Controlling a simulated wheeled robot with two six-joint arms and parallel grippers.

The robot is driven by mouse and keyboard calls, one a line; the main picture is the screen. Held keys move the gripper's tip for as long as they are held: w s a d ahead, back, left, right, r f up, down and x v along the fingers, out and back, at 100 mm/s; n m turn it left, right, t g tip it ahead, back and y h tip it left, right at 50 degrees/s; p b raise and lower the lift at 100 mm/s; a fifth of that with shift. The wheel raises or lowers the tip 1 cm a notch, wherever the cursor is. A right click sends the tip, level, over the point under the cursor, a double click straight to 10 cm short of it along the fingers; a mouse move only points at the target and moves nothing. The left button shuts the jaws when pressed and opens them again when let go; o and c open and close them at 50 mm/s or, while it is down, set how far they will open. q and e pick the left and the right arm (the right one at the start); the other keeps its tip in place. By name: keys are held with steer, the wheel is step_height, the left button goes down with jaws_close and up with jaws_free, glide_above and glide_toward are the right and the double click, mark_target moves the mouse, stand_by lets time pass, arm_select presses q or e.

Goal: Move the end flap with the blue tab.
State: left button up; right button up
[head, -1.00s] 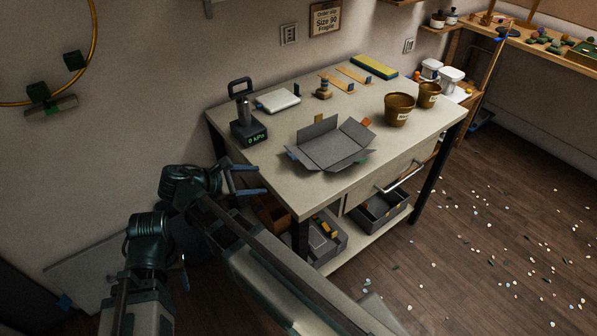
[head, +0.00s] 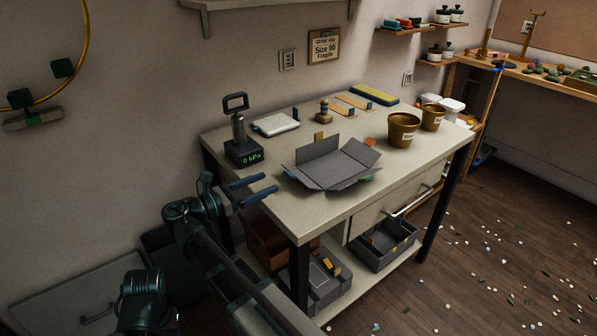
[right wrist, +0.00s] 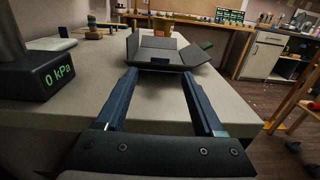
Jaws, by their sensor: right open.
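A grey open box (head: 330,166) with its flaps spread out lies on the workbench (head: 320,213). The blue tab (head: 290,175) is on its left end flap. A yellow tab (head: 319,136) stands at the back, an orange tab (head: 370,142) at the right and a green tab (head: 367,178) at the front right. My right gripper (head: 271,183) is open and empty, left of the blue tab and apart from it. In the right wrist view the fingers point at the box (right wrist: 165,50), which lies beyond their tips. My left gripper is not in view.
A press with a 0 kPa display (head: 243,151) stands left of the box, near my right gripper. Two brown pots (head: 403,130) stand to the right. A white pad (head: 275,124) and a wooden peg (head: 323,112) are behind. The bench's front strip is clear.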

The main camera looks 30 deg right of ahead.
mark_target(299, 176)
steer(key=d, duration=1.2)
steer(key=shift+w, duration=0.3)
jaws_close()
stand_by(0.8)
